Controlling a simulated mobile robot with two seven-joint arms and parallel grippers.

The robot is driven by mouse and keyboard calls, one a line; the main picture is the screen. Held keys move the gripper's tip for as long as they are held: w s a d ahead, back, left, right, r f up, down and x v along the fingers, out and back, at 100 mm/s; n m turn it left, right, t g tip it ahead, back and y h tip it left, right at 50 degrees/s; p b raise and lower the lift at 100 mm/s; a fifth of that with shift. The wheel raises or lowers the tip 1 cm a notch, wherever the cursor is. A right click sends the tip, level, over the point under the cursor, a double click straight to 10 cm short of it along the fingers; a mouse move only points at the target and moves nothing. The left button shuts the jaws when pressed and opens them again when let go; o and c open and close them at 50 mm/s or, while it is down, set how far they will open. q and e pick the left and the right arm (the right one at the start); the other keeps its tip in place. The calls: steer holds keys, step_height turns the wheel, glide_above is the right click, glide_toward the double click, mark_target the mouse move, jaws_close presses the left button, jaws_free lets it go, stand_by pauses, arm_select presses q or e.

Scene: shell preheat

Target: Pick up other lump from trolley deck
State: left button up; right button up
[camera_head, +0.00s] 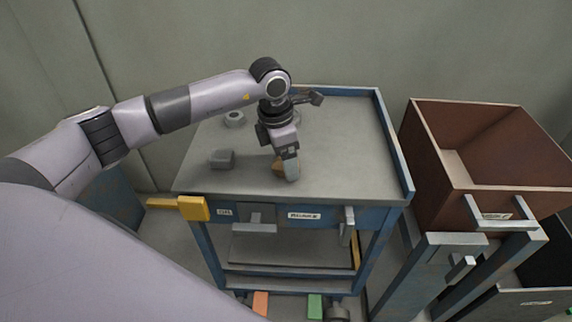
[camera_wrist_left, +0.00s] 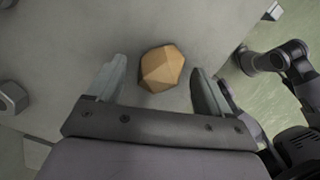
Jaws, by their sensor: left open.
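A tan, faceted lump (camera_wrist_left: 162,68) lies on the grey trolley deck (camera_head: 340,140). In the left wrist view it sits between the two fingers of my left gripper (camera_wrist_left: 155,85), slightly beyond their tips, with a gap on both sides. In the head view the lump (camera_head: 277,166) shows only partly, as my left gripper (camera_head: 285,172) hides the rest. The gripper points down at the deck, open and empty. My right gripper is not in view.
A grey block (camera_head: 222,159) lies left of the gripper on the deck, and a grey ring-shaped nut (camera_head: 234,119) lies behind it. The deck has raised blue rims at the back and right. A brown open bin (camera_head: 480,150) stands to the right.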

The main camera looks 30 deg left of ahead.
arm_select(q)
steer(key=shift+f, duration=0.25)
steer(key=c, duration=1.2)
steer(key=shift+r, duration=0.15)
